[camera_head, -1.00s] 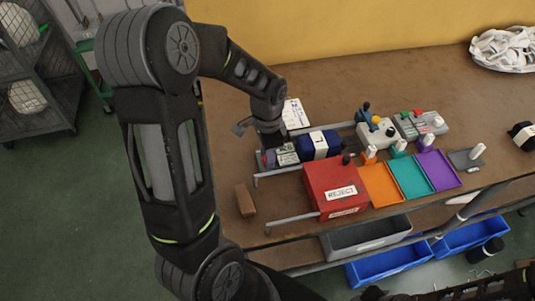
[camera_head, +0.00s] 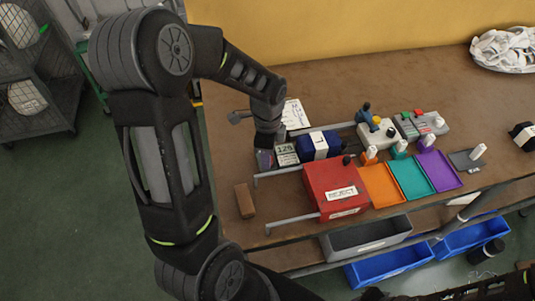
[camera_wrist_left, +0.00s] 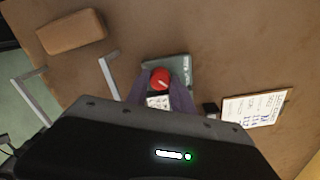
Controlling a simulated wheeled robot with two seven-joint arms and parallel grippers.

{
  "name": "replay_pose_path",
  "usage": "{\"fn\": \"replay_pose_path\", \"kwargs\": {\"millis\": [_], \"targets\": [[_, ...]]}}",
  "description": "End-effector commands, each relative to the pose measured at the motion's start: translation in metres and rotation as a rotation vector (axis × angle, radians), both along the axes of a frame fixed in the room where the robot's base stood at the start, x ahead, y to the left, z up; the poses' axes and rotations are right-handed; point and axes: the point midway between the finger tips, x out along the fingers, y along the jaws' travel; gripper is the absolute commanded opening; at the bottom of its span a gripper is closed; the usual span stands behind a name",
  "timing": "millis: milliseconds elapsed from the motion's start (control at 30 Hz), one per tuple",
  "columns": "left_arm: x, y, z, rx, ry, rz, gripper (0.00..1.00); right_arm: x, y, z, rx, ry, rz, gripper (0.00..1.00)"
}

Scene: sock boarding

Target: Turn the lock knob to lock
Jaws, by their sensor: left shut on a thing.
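The red lock knob (camera_wrist_left: 160,78) shows in the left wrist view, on a grey-green box (camera_wrist_left: 182,68), with a pale pointer mark on its face. My left gripper (camera_wrist_left: 158,88) points down over the box, its purple-grey fingers on either side of the knob and shut on it. In the head view my left gripper (camera_head: 265,152) is at the box's left end and hides the knob. Beside it the box's display (camera_head: 286,150) shows dark digits that seem to read 126. My right gripper is out of view.
A brown block (camera_head: 245,200) lies near the table's left edge. A red reject box (camera_head: 335,185), a dark blue roll (camera_head: 318,145) and metal rails (camera_head: 295,218) stand to the right. A white card (camera_head: 295,114) lies behind the gripper. Orange, teal and purple trays lie further right.

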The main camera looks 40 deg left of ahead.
Motion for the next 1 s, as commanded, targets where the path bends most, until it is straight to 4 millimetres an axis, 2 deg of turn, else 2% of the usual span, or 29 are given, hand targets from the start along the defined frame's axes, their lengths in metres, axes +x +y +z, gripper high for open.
{"fn": "replay_pose_path", "kwargs": {"millis": [233, 267, 500, 833, 1000], "targets": [[0.000, 0.000, 0.000, 0.001, -0.002, -0.003, 0.00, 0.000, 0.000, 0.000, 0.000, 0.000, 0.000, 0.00], [0.000, 0.000, 0.000, 0.001, -0.002, -0.003, 0.29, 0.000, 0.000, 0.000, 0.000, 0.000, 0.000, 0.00], [0.000, 0.000, 0.000, 0.000, -0.001, -0.002, 0.49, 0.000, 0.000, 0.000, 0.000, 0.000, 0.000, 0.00], [0.000, 0.000, 0.002, 0.000, -0.001, -0.001, 0.50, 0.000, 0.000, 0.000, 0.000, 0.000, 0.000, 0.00], [0.002, 0.001, 0.019, 0.002, -0.004, -0.001, 0.50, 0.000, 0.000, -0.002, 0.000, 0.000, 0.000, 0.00]]}}
